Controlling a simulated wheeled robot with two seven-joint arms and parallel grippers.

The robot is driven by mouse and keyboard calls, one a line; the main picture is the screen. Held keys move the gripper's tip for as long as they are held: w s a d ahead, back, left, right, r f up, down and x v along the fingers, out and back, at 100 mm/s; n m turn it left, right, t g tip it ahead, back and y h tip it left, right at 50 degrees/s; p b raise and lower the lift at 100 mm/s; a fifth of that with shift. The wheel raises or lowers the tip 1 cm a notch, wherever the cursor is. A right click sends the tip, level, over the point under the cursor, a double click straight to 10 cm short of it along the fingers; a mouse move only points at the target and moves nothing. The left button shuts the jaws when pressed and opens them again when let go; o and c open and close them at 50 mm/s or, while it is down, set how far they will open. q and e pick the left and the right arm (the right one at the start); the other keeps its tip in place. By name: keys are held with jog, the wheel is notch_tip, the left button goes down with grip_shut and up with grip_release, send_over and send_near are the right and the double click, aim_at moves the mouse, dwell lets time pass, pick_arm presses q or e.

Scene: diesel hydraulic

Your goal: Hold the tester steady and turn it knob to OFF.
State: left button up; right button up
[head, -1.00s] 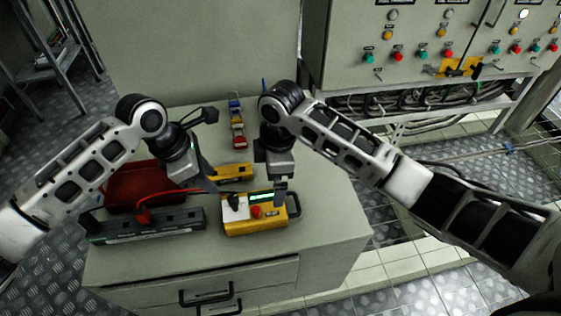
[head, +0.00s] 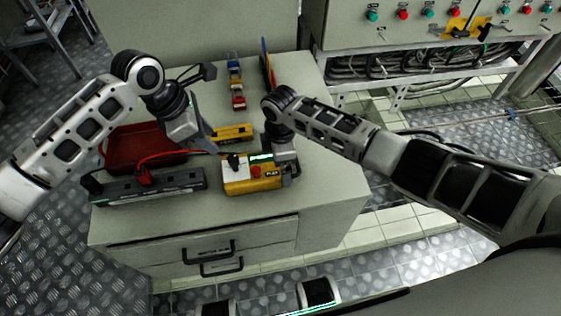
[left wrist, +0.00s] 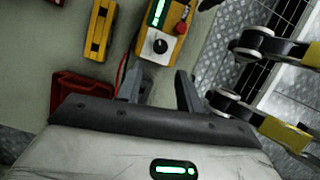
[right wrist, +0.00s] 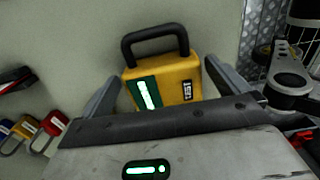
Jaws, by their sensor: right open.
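The yellow tester (head: 262,184) sits on the cabinet top, with a white panel, a black knob (head: 235,162), a red button and a lit green display. The left wrist view shows the knob (left wrist: 160,46) with a pale pointer mark; its setting label is unreadable. My left gripper (left wrist: 158,88) is open and empty, a short way from the knob side. My right gripper (right wrist: 165,88) is open at the tester's right end. The tester's yellow body (right wrist: 178,72) and black handle (right wrist: 155,42) show between and beyond its fingers; I cannot tell whether they touch.
A red tray (head: 130,152) and a long grey device (head: 150,187) with a red clamp lie left of the tester. A smaller yellow device (head: 233,132) and several coloured padlocks (head: 237,90) lie behind.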

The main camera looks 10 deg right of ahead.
jog(key=shift+f, duration=1.15)
